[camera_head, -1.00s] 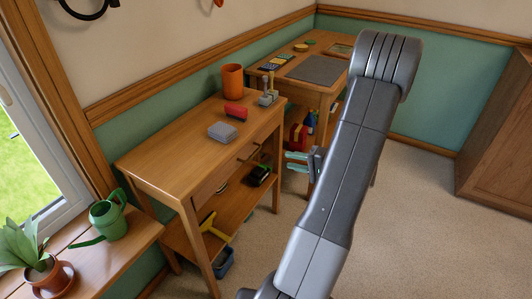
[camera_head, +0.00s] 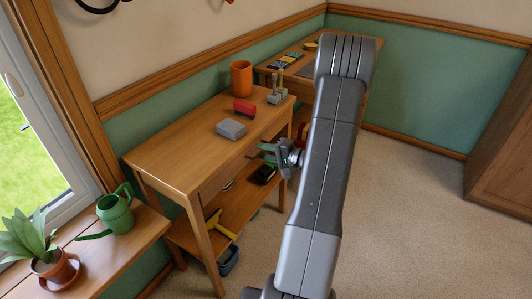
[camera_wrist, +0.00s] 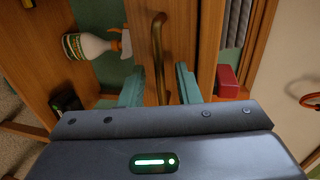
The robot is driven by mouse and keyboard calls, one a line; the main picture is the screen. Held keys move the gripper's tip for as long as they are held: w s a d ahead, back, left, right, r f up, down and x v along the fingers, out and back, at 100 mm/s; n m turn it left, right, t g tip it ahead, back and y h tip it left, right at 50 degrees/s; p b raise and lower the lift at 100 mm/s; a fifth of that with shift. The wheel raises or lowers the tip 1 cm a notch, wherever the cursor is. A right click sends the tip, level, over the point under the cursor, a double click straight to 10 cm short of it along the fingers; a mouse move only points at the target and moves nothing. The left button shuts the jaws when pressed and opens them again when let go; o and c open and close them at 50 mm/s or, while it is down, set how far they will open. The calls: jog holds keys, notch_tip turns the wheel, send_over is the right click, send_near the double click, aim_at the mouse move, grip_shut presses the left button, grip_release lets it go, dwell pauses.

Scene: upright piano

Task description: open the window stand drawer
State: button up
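The wooden window stand (camera_head: 180,150) is beside the window, with its drawer on the front side below the top. The drawer front (camera_wrist: 183,30) and its brass bar handle (camera_wrist: 158,40) show in the wrist view. My gripper (camera_wrist: 160,82) is open, with one teal finger on each side of the handle's line. A gap shows between the handle and each finger. In the head view my gripper (camera_head: 266,152) is at the stand's front, and the handle is hard to make out behind it. The drawer looks shut.
On the stand's top are a grey box (camera_head: 231,129), a red object (camera_head: 244,108) and an orange cup (camera_head: 241,77). A yellow-handled tool (camera_head: 219,224) is on the lower shelf. A white bottle (camera_wrist: 88,46) shows in the wrist view. Open carpet (camera_head: 410,200) lies to the right.

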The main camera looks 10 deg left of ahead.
jog(key=shift+c, duration=0.4)
grip_shut()
jog(key=shift+d, duration=0.15)
jog(key=f+b+v, duration=0.1)
jog(key=b+v, duration=0.1)
jog(key=v, duration=0.6)
jog(key=f+b+v, duration=0.2)
jog(key=b+v, duration=0.1)
jog(key=v, duration=0.5)
jog(key=shift+s+d+f, duration=0.2)
jog(key=shift+d, duration=0.3)
jog(key=shift+o, duration=0.4)
grip_release()
